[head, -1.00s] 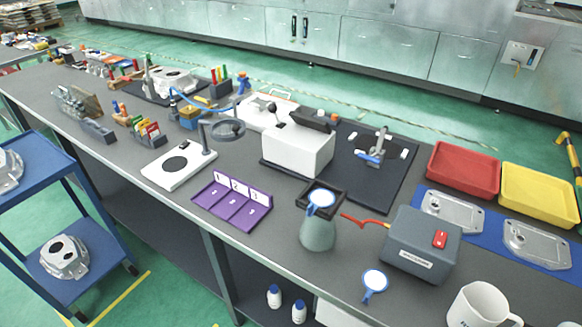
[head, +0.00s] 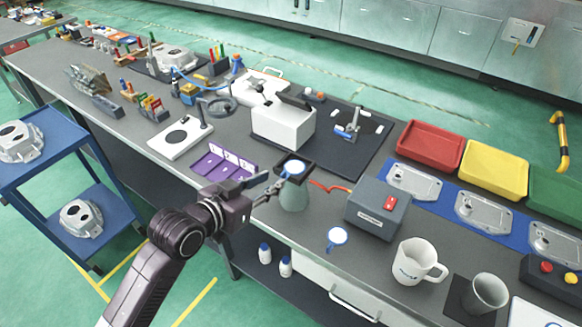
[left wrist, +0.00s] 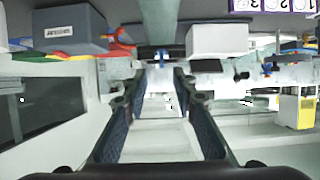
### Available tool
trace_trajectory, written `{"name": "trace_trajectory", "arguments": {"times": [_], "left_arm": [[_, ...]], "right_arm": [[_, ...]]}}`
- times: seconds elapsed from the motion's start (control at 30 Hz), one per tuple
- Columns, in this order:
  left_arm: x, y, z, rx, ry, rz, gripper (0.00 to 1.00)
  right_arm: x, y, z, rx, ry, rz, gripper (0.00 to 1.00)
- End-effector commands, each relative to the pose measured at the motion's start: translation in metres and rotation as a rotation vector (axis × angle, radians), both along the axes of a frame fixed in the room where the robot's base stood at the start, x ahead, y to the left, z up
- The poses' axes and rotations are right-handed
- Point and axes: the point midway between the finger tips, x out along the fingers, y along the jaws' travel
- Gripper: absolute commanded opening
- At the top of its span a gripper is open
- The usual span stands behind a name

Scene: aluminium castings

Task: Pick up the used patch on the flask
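The flask (head: 293,198) is a grey-green conical vessel standing on the bench, with a dark square frame on its top. A used patch (head: 293,167), a white disc with a blue rim, lies on that frame. My left gripper (head: 268,186) is just left of the flask, a little below the patch, its fingers pointing at it. In the left wrist view, which looks upside down, the left gripper (left wrist: 158,88) is open and empty. The flask (left wrist: 160,22) shows beyond the fingertips there, with a small blue bit near its dark frame. My right gripper is not in view.
A grey box (head: 377,212) with a red switch and red lead stands right of the flask. A purple numbered tray (head: 208,166) lies behind my gripper. A white mug (head: 408,262) stands at the front right.

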Motion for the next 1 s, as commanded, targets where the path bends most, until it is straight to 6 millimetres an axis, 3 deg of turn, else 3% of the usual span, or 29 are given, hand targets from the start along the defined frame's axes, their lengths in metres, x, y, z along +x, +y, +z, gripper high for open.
{"name": "trace_trajectory", "arguments": {"times": [0.2, 0.5, 0.83, 1.0], "left_arm": [[0.015, -0.009, -0.004, -0.002, 0.000, 0.002, 0.25], [0.040, -0.026, -0.019, 0.000, 0.000, 0.001, 0.25], [0.044, -0.027, -0.022, 0.001, -0.002, 0.001, 0.25], [0.044, -0.027, -0.022, 0.001, -0.002, 0.001, 0.07]], "right_arm": [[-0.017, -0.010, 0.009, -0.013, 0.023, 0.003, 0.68], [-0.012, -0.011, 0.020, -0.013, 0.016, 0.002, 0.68], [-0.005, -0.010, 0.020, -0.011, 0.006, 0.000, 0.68], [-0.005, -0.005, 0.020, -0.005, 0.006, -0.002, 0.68]]}}
